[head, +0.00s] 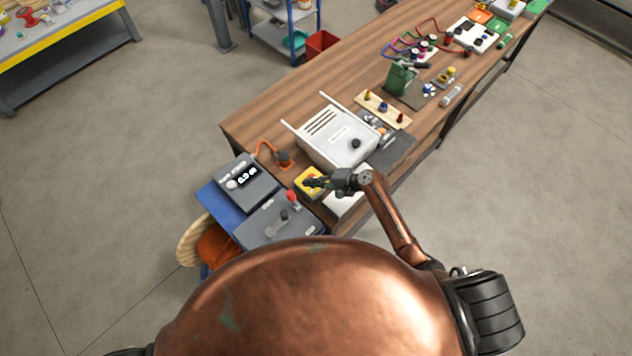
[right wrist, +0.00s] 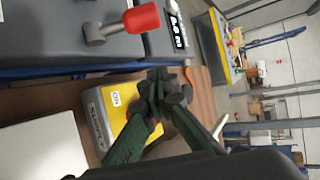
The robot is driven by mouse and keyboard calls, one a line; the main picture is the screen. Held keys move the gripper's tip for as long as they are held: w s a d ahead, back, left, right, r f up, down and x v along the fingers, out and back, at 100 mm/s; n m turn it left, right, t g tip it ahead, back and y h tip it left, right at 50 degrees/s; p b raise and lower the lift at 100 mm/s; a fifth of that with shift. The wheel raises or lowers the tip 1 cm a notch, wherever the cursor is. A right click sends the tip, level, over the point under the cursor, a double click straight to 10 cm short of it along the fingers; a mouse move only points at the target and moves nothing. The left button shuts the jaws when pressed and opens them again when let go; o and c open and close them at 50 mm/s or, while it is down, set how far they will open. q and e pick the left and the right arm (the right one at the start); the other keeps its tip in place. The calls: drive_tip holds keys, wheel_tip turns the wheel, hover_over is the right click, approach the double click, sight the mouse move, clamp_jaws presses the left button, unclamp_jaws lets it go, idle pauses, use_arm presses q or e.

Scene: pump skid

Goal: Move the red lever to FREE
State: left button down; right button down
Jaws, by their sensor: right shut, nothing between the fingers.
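The red lever (head: 291,195) stands on a grey panel box (head: 262,232) at the near end of the bench. In the right wrist view the red handle (right wrist: 141,18) sits on a grey stem at the upper left. No FREE marking is legible. My right gripper (head: 314,184) is shut and empty, over a yellow box (head: 301,188) just right of the lever. In the right wrist view its closed fingertips (right wrist: 158,84) are below the red handle and apart from it. My left gripper is not in view.
A grey unit with a lit display (head: 247,183) stands left of the lever. An orange cable (head: 265,147) lies behind. A white box with a black knob (head: 335,140) stands beyond my right gripper. A cable reel (head: 190,240) is below left.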

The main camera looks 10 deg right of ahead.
sight(294, 201)
drive_tip(key=a+p, duration=0.1)
drive_tip(key=s+a+p, duration=0.1)
drive_tip(key=a, duration=0.1)
drive_tip(key=a+p, duration=0.1)
drive_tip(key=a, duration=0.1)
drive_tip(key=shift+s+f, duration=0.3)
drive_tip(key=shift+f, duration=0.1)
